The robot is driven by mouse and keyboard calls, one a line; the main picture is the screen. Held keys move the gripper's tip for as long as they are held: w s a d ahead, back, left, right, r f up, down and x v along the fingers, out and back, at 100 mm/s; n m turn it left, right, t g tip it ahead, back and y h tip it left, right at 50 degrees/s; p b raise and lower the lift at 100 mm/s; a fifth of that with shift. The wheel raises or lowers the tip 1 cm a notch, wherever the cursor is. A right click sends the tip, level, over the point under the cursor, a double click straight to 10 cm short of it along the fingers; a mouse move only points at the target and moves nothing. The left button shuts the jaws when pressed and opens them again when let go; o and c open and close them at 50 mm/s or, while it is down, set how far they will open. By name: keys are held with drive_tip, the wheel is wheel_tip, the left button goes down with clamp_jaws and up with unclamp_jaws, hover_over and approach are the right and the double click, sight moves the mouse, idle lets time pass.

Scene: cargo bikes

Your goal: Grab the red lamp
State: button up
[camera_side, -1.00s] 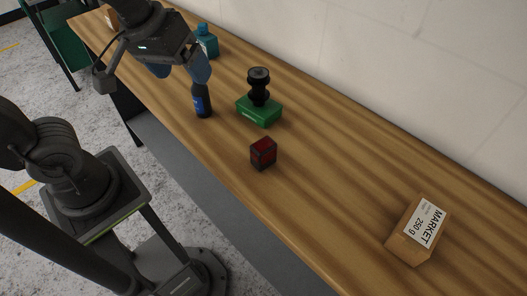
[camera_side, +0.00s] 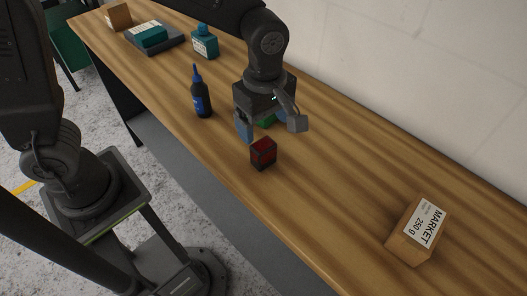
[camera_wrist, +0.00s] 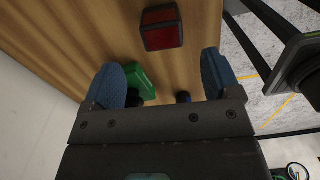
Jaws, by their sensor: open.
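The red lamp (camera_side: 263,154) is a small box with a red face and dark edges, standing on the wooden bench near its front edge. It also shows in the wrist view (camera_wrist: 161,28), at the top centre, ahead of my fingertips and apart from them. My gripper (camera_side: 262,130) hangs over the bench just behind the lamp in the side view. In the wrist view its two blue fingers (camera_wrist: 164,72) are spread wide with nothing held between them. The side view partly hides the far finger behind the wrist.
A green box (camera_wrist: 142,80) lies near my left finger in the wrist view; my gripper mostly hides it from the side. A dark bottle with a blue cap (camera_side: 200,98) stands to the left. A cardboard MARKET box (camera_side: 418,232) lies far right. The bench between is clear.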

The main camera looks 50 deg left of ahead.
sight(263, 145)
wheel_tip(263, 145, down, 9)
drive_tip(key=shift+s, duration=0.15)
idle(0.4)
drive_tip(key=c, duration=1)
drive_tip(key=shift+r, duration=0.1)
drive_tip(key=shift+c, duration=0.2)
